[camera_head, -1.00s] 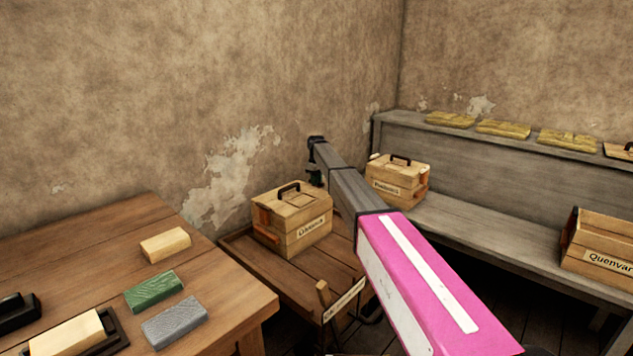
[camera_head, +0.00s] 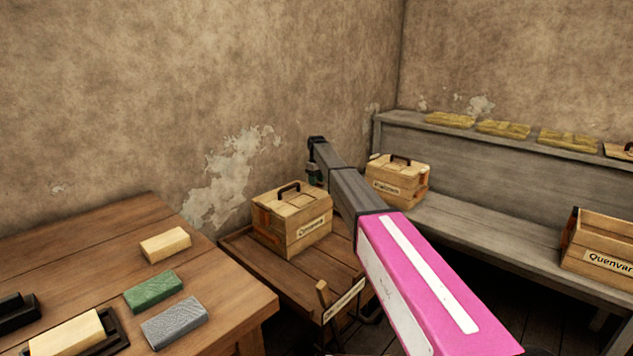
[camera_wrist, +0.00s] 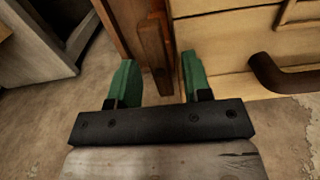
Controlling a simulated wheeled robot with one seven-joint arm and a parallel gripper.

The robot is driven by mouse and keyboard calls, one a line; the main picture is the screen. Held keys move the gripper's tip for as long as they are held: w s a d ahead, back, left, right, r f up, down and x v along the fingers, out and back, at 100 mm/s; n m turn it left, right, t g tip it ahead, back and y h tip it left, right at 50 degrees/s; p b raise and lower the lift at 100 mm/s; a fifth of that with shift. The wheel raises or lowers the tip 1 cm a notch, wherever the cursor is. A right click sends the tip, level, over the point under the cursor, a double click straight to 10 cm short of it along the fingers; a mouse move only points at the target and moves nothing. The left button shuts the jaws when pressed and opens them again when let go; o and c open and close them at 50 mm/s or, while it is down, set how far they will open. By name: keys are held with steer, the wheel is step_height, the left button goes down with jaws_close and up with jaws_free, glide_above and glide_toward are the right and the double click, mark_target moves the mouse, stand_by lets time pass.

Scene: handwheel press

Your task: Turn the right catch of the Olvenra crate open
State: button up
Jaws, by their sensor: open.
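The Olvenra crate (camera_head: 290,235), pale wood with a dark top handle and a front label too blurred to read surely, stands on a low wooden stand. My gripper (camera_head: 314,173) is at its far right side, partly hidden by the crate and my arm. In the wrist view my gripper (camera_wrist: 159,62) is open, with two green fingers. A brown wooden catch (camera_wrist: 153,55) on the crate's side lies between the fingers, nearer the right one. I cannot tell whether either finger touches it. In the head view this right catch is hidden.
A table (camera_head: 85,235) with several blocks is at the left. A grey bench (camera_head: 470,235) at the right holds another lidded crate (camera_head: 398,182) and the Quenvar-labelled crate (camera_head: 600,245). The wall is close behind my gripper.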

step_height(320, 180, up, 11)
steer(key=shift+f, duration=0.15)
stand_by(0.4)
